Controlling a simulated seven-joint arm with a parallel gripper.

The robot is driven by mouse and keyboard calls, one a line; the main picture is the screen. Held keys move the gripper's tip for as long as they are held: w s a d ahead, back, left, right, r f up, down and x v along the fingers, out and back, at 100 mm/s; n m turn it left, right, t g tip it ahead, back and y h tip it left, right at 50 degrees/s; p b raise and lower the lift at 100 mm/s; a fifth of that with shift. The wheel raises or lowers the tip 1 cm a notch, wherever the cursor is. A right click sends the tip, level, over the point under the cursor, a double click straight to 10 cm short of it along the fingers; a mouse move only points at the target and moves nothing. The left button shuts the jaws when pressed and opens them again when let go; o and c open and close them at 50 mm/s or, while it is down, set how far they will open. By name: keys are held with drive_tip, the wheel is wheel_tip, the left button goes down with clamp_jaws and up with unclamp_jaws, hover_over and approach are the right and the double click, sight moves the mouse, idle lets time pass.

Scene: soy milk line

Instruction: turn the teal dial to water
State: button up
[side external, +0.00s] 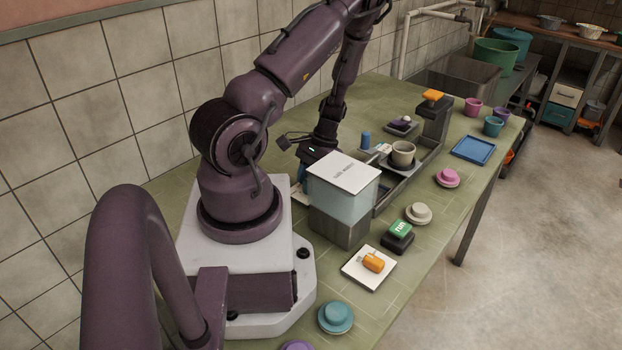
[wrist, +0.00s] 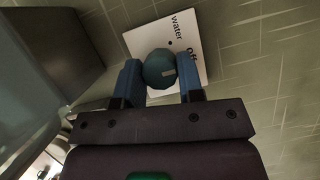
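The teal dial (wrist: 158,66) sits on a white plate (wrist: 203,76) in the wrist view. The plate is printed with "water" and "off"; a pale mark on the dial lies toward its lower right, on the side of "off". My gripper (wrist: 161,78) has one blue finger on each side of the dial. The dial fills the space between the fingers, and they appear shut on it.
Beside the tank are a green "run" button (side external: 400,229) and an orange dial (side external: 373,262) on a white plate. A machine with a cup (side external: 402,152) stands behind the tank. A blue tray (side external: 473,149) lies farther right. The front right tabletop (side external: 447,225) has free room.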

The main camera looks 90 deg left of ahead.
drive_tip(key=shift+n, duration=0.4)
drive_tip(key=n+t, duration=0.1)
drive_tip(key=n, duration=0.1)
drive_tip(key=n+h, duration=0.1)
drive_tip(key=n, duration=0.1)
drive_tip(key=shift+s+a+n+t, duration=0.1)
drive_tip(key=shift+n+t, duration=0.2)
drive_tip(key=shift+t, duration=0.1)
drive_tip(key=shift+n+t+h, duration=0.3)
drive_tip(key=shift+n+t, duration=0.5)
drive_tip(key=shift+n, duration=1.4)
drive_tip(key=o, duration=0.9)
drive_tip(key=v, duration=1.3)
drive_tip(key=shift+s, duration=0.1)
